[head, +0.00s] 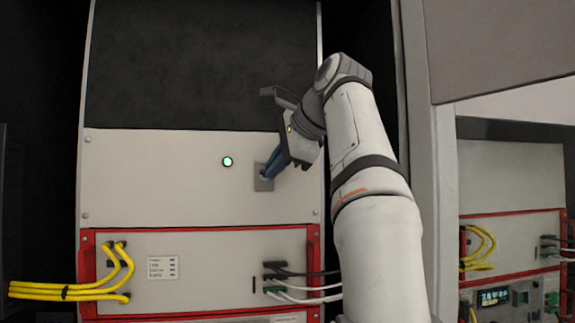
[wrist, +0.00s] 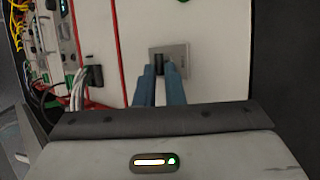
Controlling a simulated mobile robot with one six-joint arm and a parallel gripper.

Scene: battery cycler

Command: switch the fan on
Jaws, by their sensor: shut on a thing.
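A grey switch plate (head: 263,185) sits on the pale upper panel, right of a round lamp (head: 227,161) that glows green. In the wrist view the plate (wrist: 181,57) carries a dark switch lever (wrist: 159,61). My gripper (head: 267,174) reaches the plate from the right, and its blue fingers stand on either side of the lever. In the wrist view my gripper (wrist: 159,69) is shut on the lever, with its fingertips close to the plate. In the head view the fingers hide the lever, and I cannot tell its position. No fan shows in either view.
Below is a red-framed unit (head: 200,312) with yellow cables (head: 75,291) at left and black and white cables (head: 310,290) at right. A cabinet post (head: 425,150) stands right of my arm. The pale panel left of the lamp is clear.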

